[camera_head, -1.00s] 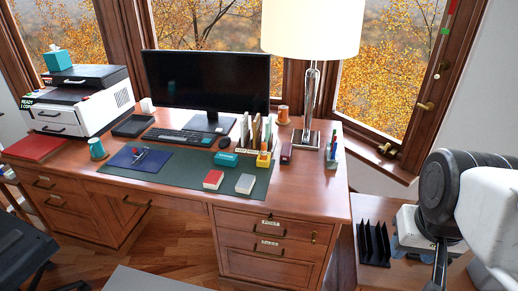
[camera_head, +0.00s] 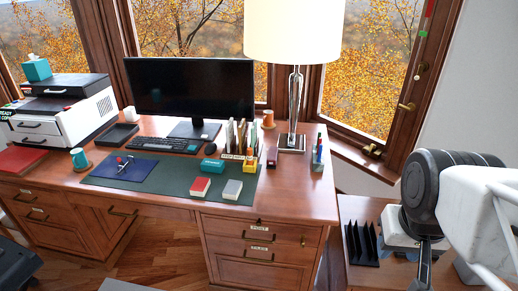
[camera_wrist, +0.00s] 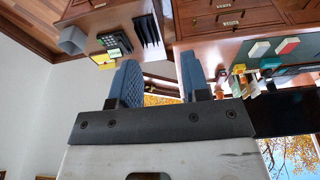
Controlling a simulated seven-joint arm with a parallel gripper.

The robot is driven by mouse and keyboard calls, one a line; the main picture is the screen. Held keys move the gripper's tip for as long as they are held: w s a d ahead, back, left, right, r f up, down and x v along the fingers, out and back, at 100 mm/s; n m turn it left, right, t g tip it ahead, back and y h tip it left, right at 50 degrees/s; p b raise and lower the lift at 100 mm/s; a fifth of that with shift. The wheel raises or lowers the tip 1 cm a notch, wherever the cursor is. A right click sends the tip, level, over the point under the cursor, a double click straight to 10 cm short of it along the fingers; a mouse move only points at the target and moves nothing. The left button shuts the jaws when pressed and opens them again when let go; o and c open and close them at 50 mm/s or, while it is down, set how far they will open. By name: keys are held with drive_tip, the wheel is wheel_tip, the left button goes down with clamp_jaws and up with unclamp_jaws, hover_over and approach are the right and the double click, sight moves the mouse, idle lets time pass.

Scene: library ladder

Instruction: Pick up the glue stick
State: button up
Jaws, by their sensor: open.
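I cannot single out the glue stick for certain. A pen cup (camera_head: 317,159) with several thin coloured items stands at the right end of the desk; they are too small to tell apart. A small yellow holder (camera_head: 250,164) stands in front of the upright file sorter (camera_head: 240,139), and its contents are unclear. My gripper (camera_wrist: 158,66) shows in the wrist view, open and empty, well apart from the desk.
The desk (camera_head: 296,190) holds a monitor (camera_head: 190,88), lamp (camera_head: 294,95), teal object (camera_head: 211,165), dark red block (camera_head: 272,157), red box (camera_head: 200,188) and pale box (camera_head: 232,190). A lower side table carries a black rack (camera_head: 361,246). The desk's right front is clear.

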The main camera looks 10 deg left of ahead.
drive_tip(key=shift+o, duration=1.3)
